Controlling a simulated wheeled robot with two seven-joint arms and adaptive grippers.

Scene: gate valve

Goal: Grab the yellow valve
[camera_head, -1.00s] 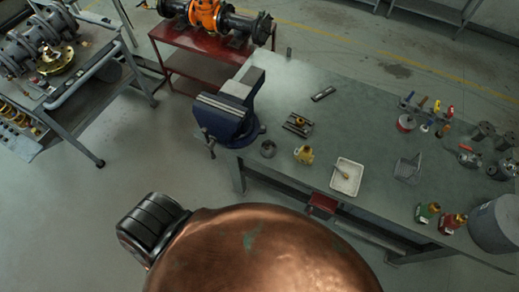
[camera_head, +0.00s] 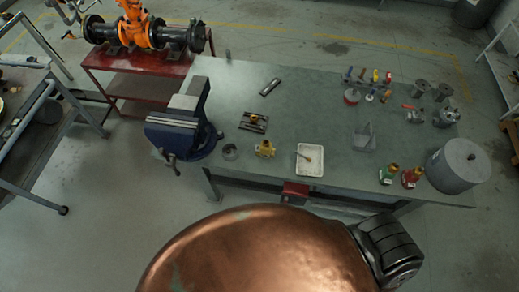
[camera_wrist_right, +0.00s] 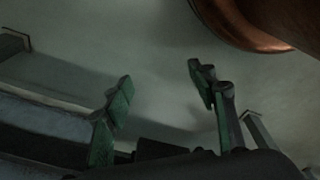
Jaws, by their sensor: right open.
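A small yellow valve (camera_head: 265,149) stands on the grey workbench (camera_head: 330,95) near its front edge in the camera_head view. It sits between a small grey ring (camera_head: 230,152) and a white tray (camera_head: 299,168). My right gripper (camera_wrist_right: 160,86) shows in the right wrist view with its two green-padded fingers spread apart and nothing between them. Pale floor shows beyond the fingers. The yellow valve is not visible in the wrist view. Neither gripper shows in the camera_head view.
A blue vise (camera_head: 183,130) is at the bench's left end. A brass-topped part (camera_head: 253,121) lies behind the valve. Green (camera_head: 388,174) and red (camera_head: 411,177) fittings and a grey cylinder (camera_head: 458,166) stand right. A red cart (camera_head: 120,65) carries an orange valve (camera_head: 137,27).

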